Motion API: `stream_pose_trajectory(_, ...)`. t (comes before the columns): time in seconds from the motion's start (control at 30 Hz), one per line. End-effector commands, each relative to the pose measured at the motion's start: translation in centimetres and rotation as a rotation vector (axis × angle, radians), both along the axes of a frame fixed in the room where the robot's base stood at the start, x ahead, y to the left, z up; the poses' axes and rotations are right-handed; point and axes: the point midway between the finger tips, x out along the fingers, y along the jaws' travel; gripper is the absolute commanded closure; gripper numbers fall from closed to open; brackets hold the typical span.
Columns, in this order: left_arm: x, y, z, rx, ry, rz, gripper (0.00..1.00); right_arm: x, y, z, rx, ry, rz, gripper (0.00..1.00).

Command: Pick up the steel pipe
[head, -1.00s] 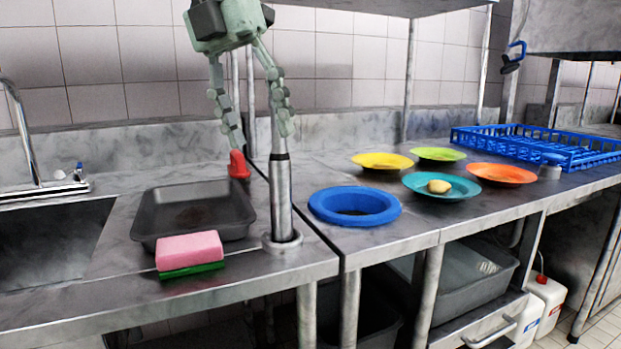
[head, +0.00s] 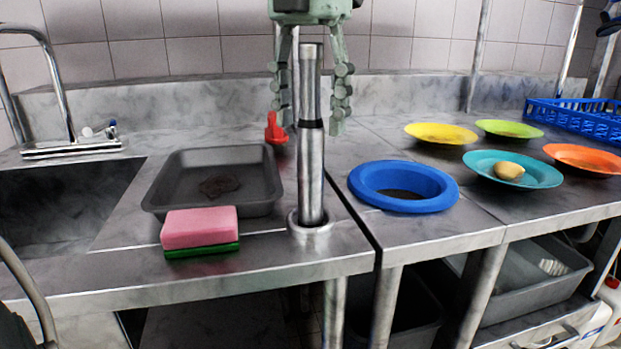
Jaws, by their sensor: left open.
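The steel pipe (head: 311,165) stands upright in a round metal collar (head: 309,226) near the front edge of the counter. It has a dark ring partway up and a narrower upper part. My left gripper (head: 311,127) points down and is open. One finger shows on each side of the pipe's upper part, with a gap to it on both sides. The pipe overlaps the gripper in the picture, so I cannot tell whether it is truly between the fingers or in front of them. My right gripper is not in view.
Left of the pipe are a dark tray (head: 268,193), a pink-and-green sponge (head: 200,228), a red object (head: 275,130) and a sink (head: 50,215). On the right are a blue ring (head: 437,205), several coloured plates, a yellow item (head: 508,171) and a blue rack (head: 580,122).

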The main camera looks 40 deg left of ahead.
Motion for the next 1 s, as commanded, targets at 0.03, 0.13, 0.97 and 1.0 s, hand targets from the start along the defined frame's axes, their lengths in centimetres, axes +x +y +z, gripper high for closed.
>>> stream_pose_trajectory(0.03, -0.03, 0.00, -0.53, 0.000, 0.001, -0.001, 0.45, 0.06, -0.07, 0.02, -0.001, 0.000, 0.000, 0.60)
stream_pose_trajectory(0.13, -0.01, -0.01, -0.92, 0.001, 0.000, 0.000, 0.45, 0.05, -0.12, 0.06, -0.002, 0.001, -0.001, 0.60)
stream_pose_trajectory(0.97, 0.00, -0.02, -0.88, 0.000, -0.001, 0.000, 1.00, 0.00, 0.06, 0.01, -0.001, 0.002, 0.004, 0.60)
stream_pose_trajectory(1.0, 0.01, -0.02, -0.83, 0.000, -0.002, 0.000, 1.00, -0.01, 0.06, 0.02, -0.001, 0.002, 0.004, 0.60)
